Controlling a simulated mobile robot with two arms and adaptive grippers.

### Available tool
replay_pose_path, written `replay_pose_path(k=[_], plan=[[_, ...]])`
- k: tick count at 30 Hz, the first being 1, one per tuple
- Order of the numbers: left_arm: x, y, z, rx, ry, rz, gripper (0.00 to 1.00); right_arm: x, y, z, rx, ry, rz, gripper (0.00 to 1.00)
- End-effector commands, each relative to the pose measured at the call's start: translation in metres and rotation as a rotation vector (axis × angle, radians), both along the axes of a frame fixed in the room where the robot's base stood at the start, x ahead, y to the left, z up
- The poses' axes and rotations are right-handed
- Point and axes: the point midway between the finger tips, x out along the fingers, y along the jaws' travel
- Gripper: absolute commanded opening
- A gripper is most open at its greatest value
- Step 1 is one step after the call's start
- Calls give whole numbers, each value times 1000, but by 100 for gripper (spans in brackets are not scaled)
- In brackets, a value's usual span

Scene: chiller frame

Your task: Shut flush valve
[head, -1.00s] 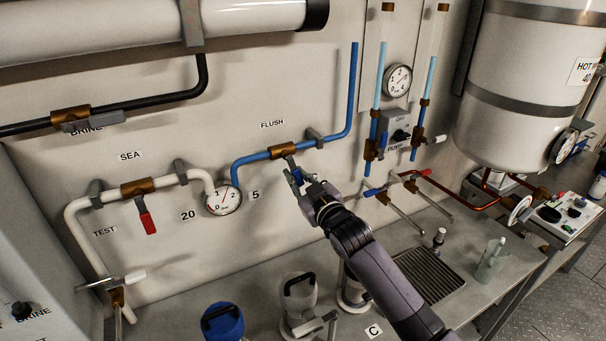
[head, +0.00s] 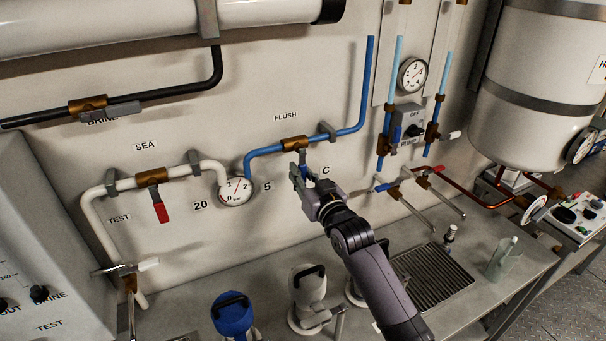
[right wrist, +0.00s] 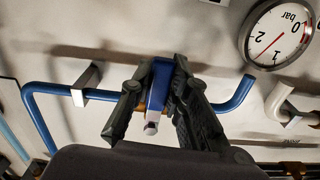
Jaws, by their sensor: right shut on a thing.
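The flush valve's brass body (head: 294,143) sits on the blue pipe (head: 265,151) below the FLUSH label (head: 285,116). Its blue handle (right wrist: 160,85) shows in the right wrist view between my fingers, with a pale end toward the camera. In the head view the handle hangs down from the valve, across the pipe's run, and my fingers mostly hide it. My right gripper (head: 301,177) is shut on this handle, and it also shows in the right wrist view (right wrist: 155,100). My left gripper is not in view.
A pressure gauge (head: 235,191) joins the blue pipe to the white sea pipe, whose red-handled valve (head: 159,205) hangs down at left. Blue and red pipes with levers (head: 413,178) are to the right. A counter with a blue-topped container (head: 232,313) lies below.

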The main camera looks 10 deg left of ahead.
Motion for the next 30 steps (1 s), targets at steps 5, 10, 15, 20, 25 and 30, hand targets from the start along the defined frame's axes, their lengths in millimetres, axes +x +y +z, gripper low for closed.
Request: replay_pose_path(k=[5, 10, 15, 20, 25, 30], plan=[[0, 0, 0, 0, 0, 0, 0, -2, 4, -2, 9, 10, 6, 0], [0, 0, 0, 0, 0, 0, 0, -2, 4, -2, 6, 8, 6, 25], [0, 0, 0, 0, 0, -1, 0, -2, 3, -1, 4, 5, 5, 37], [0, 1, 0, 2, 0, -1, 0, -1, 2, -1, 2, 4, 3, 37], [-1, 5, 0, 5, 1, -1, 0, -2, 1, -1, 2, 2, 3, 37], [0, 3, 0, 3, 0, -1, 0, -12, -6, -1, 3, 1, 3, 37]])
